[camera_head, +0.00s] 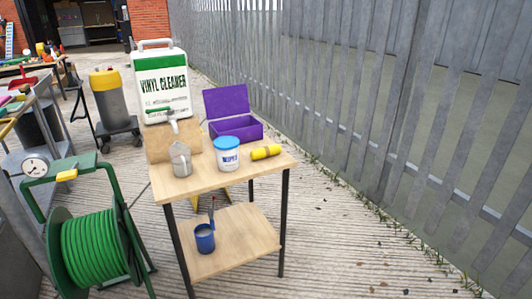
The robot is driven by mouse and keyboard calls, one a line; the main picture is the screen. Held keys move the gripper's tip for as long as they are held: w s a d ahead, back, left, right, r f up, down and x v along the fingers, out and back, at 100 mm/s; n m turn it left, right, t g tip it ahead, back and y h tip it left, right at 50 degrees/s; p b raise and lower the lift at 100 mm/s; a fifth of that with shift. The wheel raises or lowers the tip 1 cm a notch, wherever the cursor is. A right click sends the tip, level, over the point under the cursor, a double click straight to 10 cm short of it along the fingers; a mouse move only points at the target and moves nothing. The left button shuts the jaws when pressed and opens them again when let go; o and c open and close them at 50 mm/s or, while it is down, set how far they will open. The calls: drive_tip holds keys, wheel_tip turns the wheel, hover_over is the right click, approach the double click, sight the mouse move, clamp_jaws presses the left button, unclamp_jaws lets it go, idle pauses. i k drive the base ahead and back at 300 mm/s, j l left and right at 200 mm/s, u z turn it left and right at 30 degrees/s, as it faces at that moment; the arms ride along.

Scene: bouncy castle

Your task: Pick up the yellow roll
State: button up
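The yellow roll (265,152) lies on its side on the wooden table top, near its right edge. It has a darker band around its middle. It lies just right of a white tub with a blue lid and in front of an open purple box. Nothing covers it. My gripper is not in view.
The small table (200,185) also bears the white wipes tub (227,157), the purple box (235,128), a grey metal jug (181,160) and a large vinyl cleaner jug (160,80). A blue cup (205,238) stands on the lower shelf. A green hose reel (92,245) stands at left, a metal fence (400,110) at right. Paving between table and fence is clear.

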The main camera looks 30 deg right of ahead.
sight(267, 151)
drive_tip(key=i+l+u, duration=0.1)
drive_tip(key=i+l, duration=0.15)
drive_tip(key=l, duration=0.45)
drive_tip(key=i+l+u, duration=0.1)
drive_tip(key=l, duration=0.65)
drive_tip(key=i+l+u, duration=0.15)
drive_tip(key=l, duration=0.6)
drive_tip(key=i+l+u, duration=0.1)
drive_tip(key=i+l, duration=0.15)
drive_tip(key=l, duration=0.5)
drive_tip(key=i+l+u, duration=0.1)
drive_tip(key=l, duration=0.7)
drive_tip(key=i+l+u, duration=0.1)
drive_tip(key=l, duration=0.65)
